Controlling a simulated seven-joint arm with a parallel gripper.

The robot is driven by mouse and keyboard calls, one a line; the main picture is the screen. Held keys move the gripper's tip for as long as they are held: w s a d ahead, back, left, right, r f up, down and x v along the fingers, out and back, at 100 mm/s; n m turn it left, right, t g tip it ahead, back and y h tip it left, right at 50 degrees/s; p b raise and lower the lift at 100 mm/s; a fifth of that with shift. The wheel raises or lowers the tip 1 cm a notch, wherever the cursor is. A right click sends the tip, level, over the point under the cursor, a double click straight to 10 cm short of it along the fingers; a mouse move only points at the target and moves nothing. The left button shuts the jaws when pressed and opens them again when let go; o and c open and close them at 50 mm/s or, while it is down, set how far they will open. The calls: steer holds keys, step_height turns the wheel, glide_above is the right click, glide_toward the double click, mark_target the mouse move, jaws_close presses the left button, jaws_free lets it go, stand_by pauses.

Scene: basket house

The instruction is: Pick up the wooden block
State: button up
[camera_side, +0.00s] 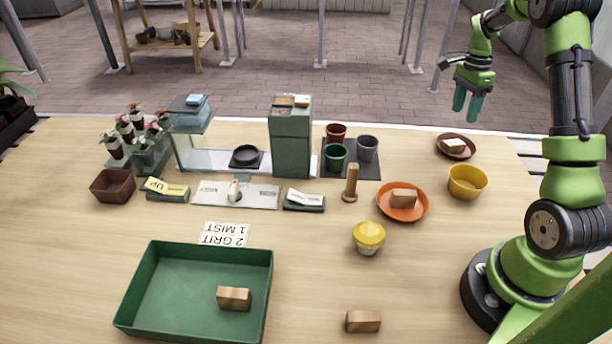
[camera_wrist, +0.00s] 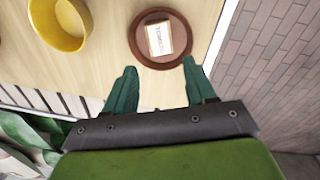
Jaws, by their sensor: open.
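Several wooden blocks are in view. One block (camera_side: 234,298) lies in the green tray (camera_side: 262,290) at the front left. Another block (camera_side: 363,321) lies on the bare table near the front edge. A third block (camera_side: 404,198) lies in the orange dish (camera_side: 412,214). A pale, labelled block (camera_side: 454,146) lies in the brown saucer (camera_side: 469,140) at the back right; it also shows in the wrist view (camera_wrist: 160,40). My gripper (camera_side: 467,105) is open and empty, raised beyond the back right of the table. In the wrist view its fingertips (camera_wrist: 160,72) point toward the saucer.
A yellow bowl (camera_side: 467,182) stands in front of the brown saucer. A wooden peg (camera_side: 351,184) and a yellow-topped cup (camera_side: 369,237) stand mid-table. A green box tower (camera_side: 291,140), pots and a glass case occupy the back. The front centre table is mostly clear.

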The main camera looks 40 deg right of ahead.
mark_target(454, 142)
steer(key=f, duration=0.6)
steer(key=a+f, duration=0.1)
steer(key=f, duration=0.2)
steer(key=shift+s+f, duration=0.25)
